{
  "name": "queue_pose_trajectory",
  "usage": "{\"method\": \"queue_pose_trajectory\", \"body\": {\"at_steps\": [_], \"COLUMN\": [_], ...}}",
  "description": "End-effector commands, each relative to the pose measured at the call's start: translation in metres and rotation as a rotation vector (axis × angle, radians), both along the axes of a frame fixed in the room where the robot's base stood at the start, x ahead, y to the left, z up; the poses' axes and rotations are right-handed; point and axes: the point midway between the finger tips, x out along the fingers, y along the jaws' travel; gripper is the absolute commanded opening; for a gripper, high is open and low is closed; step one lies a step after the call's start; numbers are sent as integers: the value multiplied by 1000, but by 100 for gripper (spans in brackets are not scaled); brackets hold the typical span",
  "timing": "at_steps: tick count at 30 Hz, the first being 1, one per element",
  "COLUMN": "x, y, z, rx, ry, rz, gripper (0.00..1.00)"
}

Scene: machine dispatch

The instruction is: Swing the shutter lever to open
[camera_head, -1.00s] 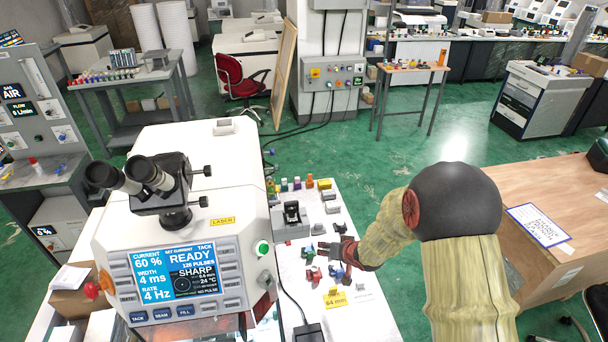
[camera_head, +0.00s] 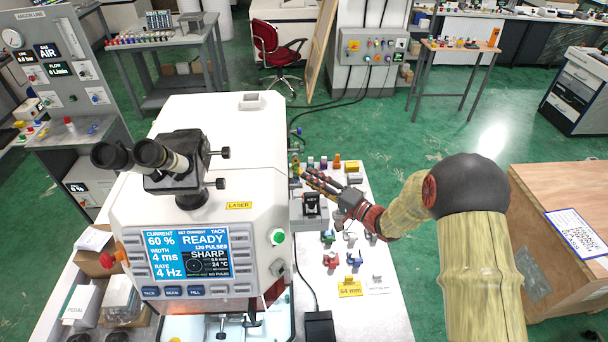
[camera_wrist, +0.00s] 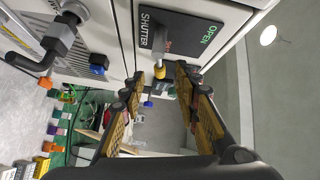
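The shutter plate (camera_wrist: 208,42) is a black label on the white laser welder's side in the wrist view, reading SHUTTER and a green OPEN. I cannot tell whether the tip is inside the gap; no contact shows. In the head view my gripper (camera_head: 304,175) is beside the welder (camera_head: 215,125); the lever is hidden there.
A white bench (camera_head: 375,315) under my arm holds small coloured parts and a yellow 64 mm card (camera_head: 350,288).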

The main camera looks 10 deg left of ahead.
Motion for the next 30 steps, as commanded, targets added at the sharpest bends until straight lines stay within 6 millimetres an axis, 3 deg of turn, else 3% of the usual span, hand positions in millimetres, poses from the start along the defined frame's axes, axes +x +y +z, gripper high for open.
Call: {"method": "queue_pose_trajectory", "body": {"at_steps": [9, 19, 30], "x": [18, 20, 20], "y": [32, 34, 34], "z": [0, 0, 0], "rx": [-1, -1, -1], "ry": [0, -1, -1], "rz": [-1, -2, -2], "gripper": [32, 32, 10]}}
